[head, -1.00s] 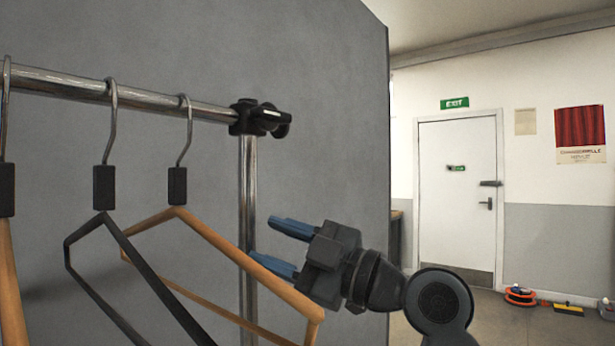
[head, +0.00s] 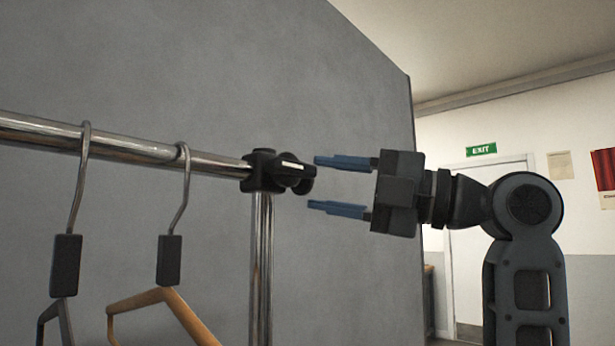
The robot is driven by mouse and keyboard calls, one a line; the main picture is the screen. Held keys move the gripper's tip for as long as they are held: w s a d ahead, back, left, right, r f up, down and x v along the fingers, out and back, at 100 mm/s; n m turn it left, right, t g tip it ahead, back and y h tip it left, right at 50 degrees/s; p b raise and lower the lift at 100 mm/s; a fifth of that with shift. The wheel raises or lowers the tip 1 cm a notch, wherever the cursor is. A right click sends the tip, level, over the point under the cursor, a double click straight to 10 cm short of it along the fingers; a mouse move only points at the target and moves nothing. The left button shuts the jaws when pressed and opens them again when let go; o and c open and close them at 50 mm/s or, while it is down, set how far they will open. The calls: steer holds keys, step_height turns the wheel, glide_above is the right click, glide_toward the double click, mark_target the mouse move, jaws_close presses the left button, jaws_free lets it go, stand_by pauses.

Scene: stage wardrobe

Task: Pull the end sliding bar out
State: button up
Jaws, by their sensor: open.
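A chrome clothes rail (head: 110,143) runs across the left of the head view and ends in a black corner clamp (head: 262,171) on top of an upright post (head: 261,260). A short black end piece with a pale strip (head: 293,167) and a knob sticks out to the right of the clamp; I take it for the end sliding bar. My gripper (head: 326,185) is open and empty, with its two blue fingers pointing left at this end piece. The fingertips are just right of it in the picture, one above and one below its height. I cannot tell whether they touch it.
A black hanger (head: 65,265) and a wooden hanger (head: 172,262) hang from the rail on the left. A grey panel (head: 330,80) stands behind the rail. A white door (head: 466,285) with an exit sign is far back on the right.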

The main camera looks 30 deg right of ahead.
mark_target(305, 182)
steer(key=shift+p+x, duration=0.3)
steer(key=shift+x, duration=1.65)
steer(key=shift+c, duration=0.3)
jaws_close()
steer(key=shift+f, duration=0.1)
